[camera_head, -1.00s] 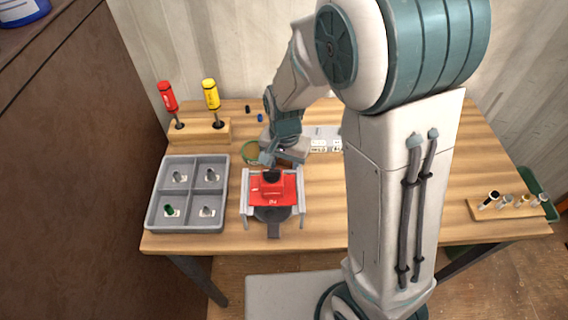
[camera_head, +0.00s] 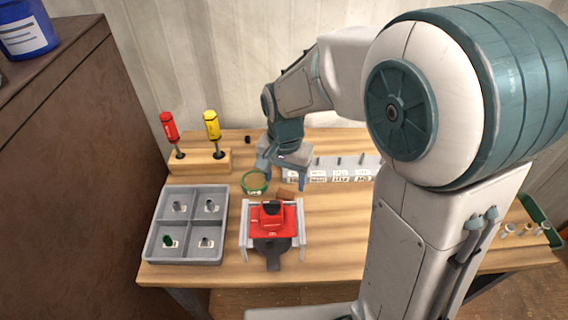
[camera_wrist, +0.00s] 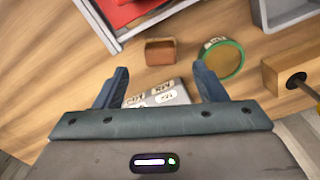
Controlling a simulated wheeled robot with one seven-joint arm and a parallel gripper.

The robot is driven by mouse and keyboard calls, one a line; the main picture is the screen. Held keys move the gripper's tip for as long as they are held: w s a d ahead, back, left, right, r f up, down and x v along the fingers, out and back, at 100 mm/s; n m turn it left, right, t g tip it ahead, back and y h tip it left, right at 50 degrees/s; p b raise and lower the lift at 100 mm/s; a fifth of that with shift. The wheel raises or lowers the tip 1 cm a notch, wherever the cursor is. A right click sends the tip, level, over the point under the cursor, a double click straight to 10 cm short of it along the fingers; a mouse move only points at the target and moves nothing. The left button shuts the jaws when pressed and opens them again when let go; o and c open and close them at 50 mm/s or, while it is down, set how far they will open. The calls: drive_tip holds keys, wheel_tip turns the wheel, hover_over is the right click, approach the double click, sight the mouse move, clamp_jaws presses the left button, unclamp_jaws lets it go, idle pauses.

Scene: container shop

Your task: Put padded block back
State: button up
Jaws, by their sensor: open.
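A small brown block (camera_head: 286,192), likely the padded block, lies on the wooden table just behind the red device. In the wrist view the brown block (camera_wrist: 160,51) sits beyond my fingertips, roughly midway between them. My gripper (camera_head: 285,178) is above the table, fingers spread and empty. In the wrist view my gripper (camera_wrist: 161,80) shows both dark blue fingers apart, with nothing between them. The block is apart from both fingers. A white labelled rack (camera_head: 345,175) stands at the back of the table, right of my gripper.
A red device in a grey frame (camera_head: 272,220) stands in front of the block. A green-rimmed round dish (camera_head: 254,183) is left of it. A grey compartment tray (camera_head: 186,224) and a wooden holder with screwdrivers (camera_head: 200,162) stand at left. Table front right of the device is clear.

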sight(285, 195)
wheel_tip(285, 195, up, 4)
drive_tip(key=s+d+r+n+t, duration=0.1)
drive_tip(key=s+d+n, duration=0.1)
drive_tip(key=s+d, duration=0.4)
drive_tip(key=s+d+r+n+t, duration=0.2)
drive_tip(key=s+d+n, duration=0.1)
drive_tip(key=s+d, duration=0.3)
drive_tip(key=shift+s+r, duration=0.25)
drive_tip(key=shift+s, duration=0.05)
drive_tip(key=c, duration=0.6)
drive_tip(key=shift+a, duration=0.1)
drive_tip(key=shift+c, duration=0.2)
